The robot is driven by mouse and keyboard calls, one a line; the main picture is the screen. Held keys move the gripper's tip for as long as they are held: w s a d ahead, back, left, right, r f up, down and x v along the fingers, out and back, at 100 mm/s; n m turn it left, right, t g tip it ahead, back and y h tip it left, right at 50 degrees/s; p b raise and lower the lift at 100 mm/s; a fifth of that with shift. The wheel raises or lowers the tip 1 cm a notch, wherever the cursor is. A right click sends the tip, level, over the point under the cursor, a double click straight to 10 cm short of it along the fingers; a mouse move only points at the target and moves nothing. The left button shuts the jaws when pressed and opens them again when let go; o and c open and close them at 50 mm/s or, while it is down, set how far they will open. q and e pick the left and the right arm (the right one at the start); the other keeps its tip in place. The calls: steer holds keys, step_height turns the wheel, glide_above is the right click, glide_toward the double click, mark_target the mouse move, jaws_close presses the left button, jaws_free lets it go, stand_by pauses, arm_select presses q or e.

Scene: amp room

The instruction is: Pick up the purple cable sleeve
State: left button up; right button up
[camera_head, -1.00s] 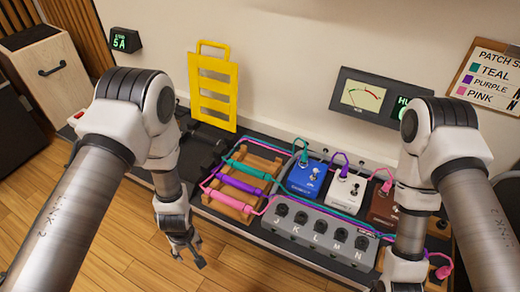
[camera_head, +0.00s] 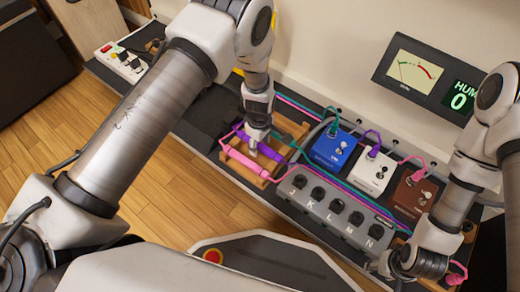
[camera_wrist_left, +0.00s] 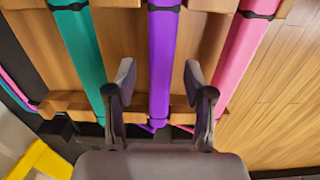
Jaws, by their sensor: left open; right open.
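The purple cable sleeve (camera_head: 270,153) lies across a wooden rack (camera_head: 293,129), partly hidden by my left gripper in the head view. In the left wrist view the purple sleeve (camera_wrist_left: 163,50) runs between the two fingers of my left gripper (camera_wrist_left: 160,95), with gaps on both sides. My left gripper (camera_head: 256,149) is open and empty, low over the rack. Its exact height above the sleeve is hard to tell. My right gripper (camera_head: 412,266) is open near the right end of the pedalboard, apart from the sleeve.
The teal sleeve (camera_wrist_left: 80,50) and pink sleeve (camera_wrist_left: 240,50) lie on either side of the purple one. Blue (camera_head: 329,148), white (camera_head: 371,172) and brown (camera_head: 411,195) pedals and a grey switch unit (camera_head: 335,213) stand right of the rack. Thin cables run between them.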

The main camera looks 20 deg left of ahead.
arm_select(q)
steer(key=shift+r, duration=0.15)
arm_select(e)
steer(key=shift+r, duration=0.1)
arm_select(q)
steer(key=shift+c, duration=0.7)
jaws_close()
